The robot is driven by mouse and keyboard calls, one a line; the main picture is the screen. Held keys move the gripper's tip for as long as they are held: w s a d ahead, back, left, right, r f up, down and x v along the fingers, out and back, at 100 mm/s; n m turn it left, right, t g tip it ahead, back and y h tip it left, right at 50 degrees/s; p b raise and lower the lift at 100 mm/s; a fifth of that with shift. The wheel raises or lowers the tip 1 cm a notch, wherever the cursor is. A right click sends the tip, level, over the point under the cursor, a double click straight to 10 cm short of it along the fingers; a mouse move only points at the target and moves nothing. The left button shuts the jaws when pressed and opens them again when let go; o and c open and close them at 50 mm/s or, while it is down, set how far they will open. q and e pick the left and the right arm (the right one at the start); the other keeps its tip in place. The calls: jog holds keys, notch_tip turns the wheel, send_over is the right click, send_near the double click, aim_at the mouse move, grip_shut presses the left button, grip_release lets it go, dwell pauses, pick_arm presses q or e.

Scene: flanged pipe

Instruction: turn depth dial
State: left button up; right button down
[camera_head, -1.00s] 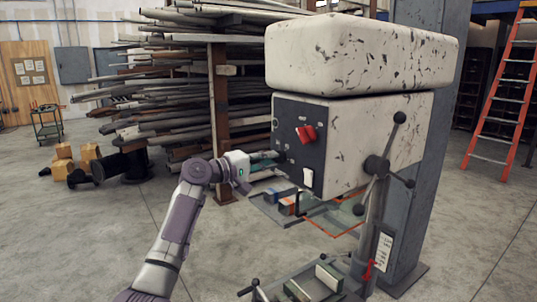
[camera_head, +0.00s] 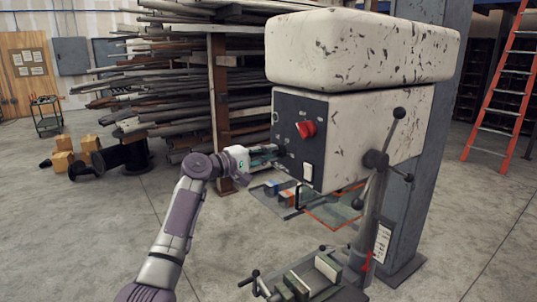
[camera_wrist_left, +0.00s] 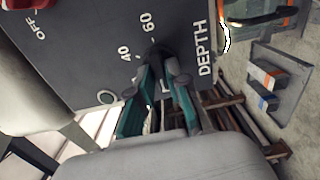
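The depth dial (camera_wrist_left: 163,55) is a dark knob on the grey control panel (camera_wrist_left: 90,45). The panel shows the word DEPTH and the marks 40 and 60 in the left wrist view. My left gripper (camera_wrist_left: 164,72) has its teal fingers on both sides of the dial, and the tips look closed against it. The fingers hide part of the dial and its lower marks. In the head view, my left gripper (camera_head: 275,152) reaches the left edge of the drill press panel (camera_head: 310,165); the dial is hardly visible there. My right gripper is not in view.
A red switch (camera_head: 306,129) and a white switch (camera_head: 308,172) sit on the panel near the gripper. The drill press head (camera_head: 385,140) and its feed handles (camera_head: 376,160) stand to the right. A pipe rack (camera_head: 180,90) is behind. Open floor lies at left.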

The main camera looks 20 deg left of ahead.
pick_arm(q)
jog(key=shift+o, duration=1.3)
jog(key=v, duration=1.2)
